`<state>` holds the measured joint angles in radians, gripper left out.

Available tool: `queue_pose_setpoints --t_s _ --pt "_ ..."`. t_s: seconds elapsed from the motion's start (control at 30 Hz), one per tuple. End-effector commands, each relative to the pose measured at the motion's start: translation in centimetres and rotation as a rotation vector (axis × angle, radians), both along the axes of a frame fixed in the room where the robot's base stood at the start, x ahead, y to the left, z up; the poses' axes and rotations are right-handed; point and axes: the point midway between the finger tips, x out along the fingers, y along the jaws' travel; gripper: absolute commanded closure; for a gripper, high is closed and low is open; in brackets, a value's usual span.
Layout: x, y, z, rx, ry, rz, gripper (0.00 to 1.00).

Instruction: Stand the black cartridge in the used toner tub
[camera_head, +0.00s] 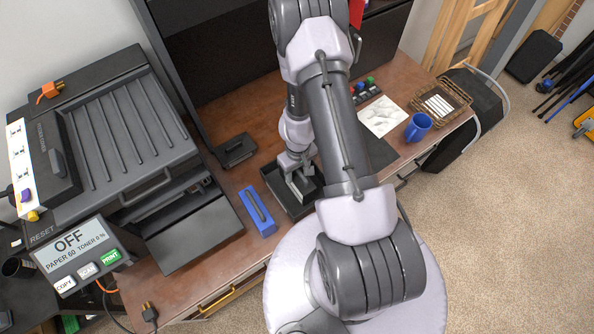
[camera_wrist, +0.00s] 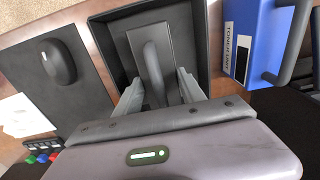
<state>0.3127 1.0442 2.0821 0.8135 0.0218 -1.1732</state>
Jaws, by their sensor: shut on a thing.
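The black cartridge (camera_wrist: 168,40), a dark grey-black block with a grey raised handle, is inside the open black tub (camera_wrist: 98,45) in the wrist view. My gripper (camera_wrist: 158,92) is shut on its handle, one finger on each side. In the head view the tub (camera_head: 272,180) is on the desk under my gripper (camera_head: 300,186), and my arm hides its right part. Whether the cartridge touches the tub floor cannot be told.
A blue toner unit (camera_head: 257,212) is just left of the tub; it also shows in the wrist view (camera_wrist: 258,35). A printer (camera_head: 120,130) is at the left. A mouse pad (camera_wrist: 40,75) with a mouse (camera_wrist: 58,62) lies on the tub's other side. A blue mug (camera_head: 418,127) is farther right.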

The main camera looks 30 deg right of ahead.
Motion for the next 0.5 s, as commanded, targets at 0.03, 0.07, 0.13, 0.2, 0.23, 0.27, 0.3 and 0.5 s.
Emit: queue_pose_setpoints --t_s 0.03,0.07,0.13,0.2,0.23,0.27,0.3,0.5 --pt "0.02 -0.01 -0.12 0.0 0.0 0.0 1.0" --pt "0.02 -0.01 -0.16 0.0 0.0 0.0 1.0" --pt "0.02 -0.01 -0.26 0.0 0.0 0.0 1.0" --pt "0.02 0.0 -0.35 0.0 0.0 -0.001 1.0" --pt "0.02 0.0 -0.4 0.0 0.0 -0.001 1.0" --pt "0.02 0.0 -0.44 0.0 0.0 -0.001 1.0" --pt "0.01 0.0 -0.5 0.0 0.0 -0.001 1.0" --pt "0.01 0.0 -0.54 0.0 0.0 -0.001 0.33"
